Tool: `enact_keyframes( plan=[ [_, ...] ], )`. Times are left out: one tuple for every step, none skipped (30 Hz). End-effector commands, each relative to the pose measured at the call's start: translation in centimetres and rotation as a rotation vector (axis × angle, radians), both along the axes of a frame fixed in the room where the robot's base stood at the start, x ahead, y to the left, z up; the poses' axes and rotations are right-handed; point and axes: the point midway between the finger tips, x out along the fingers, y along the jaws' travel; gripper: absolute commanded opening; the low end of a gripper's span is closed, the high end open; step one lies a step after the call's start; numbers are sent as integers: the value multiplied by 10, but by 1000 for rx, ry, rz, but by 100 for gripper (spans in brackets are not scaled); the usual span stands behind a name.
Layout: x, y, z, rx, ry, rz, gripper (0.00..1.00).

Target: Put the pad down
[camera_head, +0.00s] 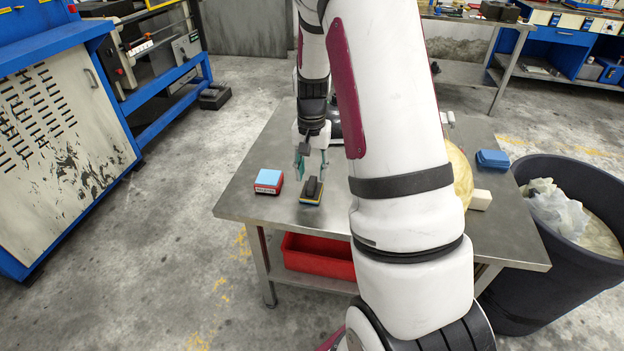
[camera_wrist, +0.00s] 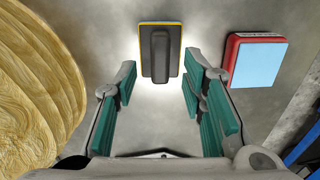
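The pad (camera_head: 312,192) is a small dark block with a black handle and a yellow edge. It lies flat on the metal table, handle up. In the wrist view the pad (camera_wrist: 160,54) is beyond the fingertips, centred between them. My gripper (camera_head: 312,168) is open and empty, with teal finger pads, close above and behind the pad. In the wrist view my gripper (camera_wrist: 160,84) shows both fingers wide apart, with bare tabletop between them.
A red and light-blue block (camera_head: 268,181) lies left of the pad; it also shows in the wrist view (camera_wrist: 256,62). A large yellowish round object (camera_head: 460,176), a white block (camera_head: 480,200) and a blue box (camera_head: 492,159) are farther right. A dark bin (camera_head: 540,270) stands beside the metal table (camera_head: 240,205).

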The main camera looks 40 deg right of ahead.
Motion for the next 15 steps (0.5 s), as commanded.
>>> enact_keyframes(
  plan=[
    [1, 0, 14, -2, -4, 1, 38],
    [1, 0, 21, -2, -4, 1, 38],
    [1, 0, 29, -2, -4, 1, 38],
    [0, 0, 34, -1, -3, 1, 38],
    [0, 0, 40, -2, -3, 1, 38],
    [0, 0, 47, -1, -3, 1, 38],
    [0, 0, 51, -1, -2, 1, 38],
    [0, 0, 55, -1, -2, 1, 38],
    [0, 0, 60, -1, -2, 1, 38],
    [0, 0, 64, -1, -2, 1, 38],
    [0, 0, 66, -1, -2, 1, 38],
    [0, 0, 69, -1, -2, 1, 38],
    [0, 0, 71, 0, -1, 1, 38],
    [0, 1, 73, 0, -1, 2, 38],
    [-1, 3, 76, 2, -2, 6, 38]
  ],
)
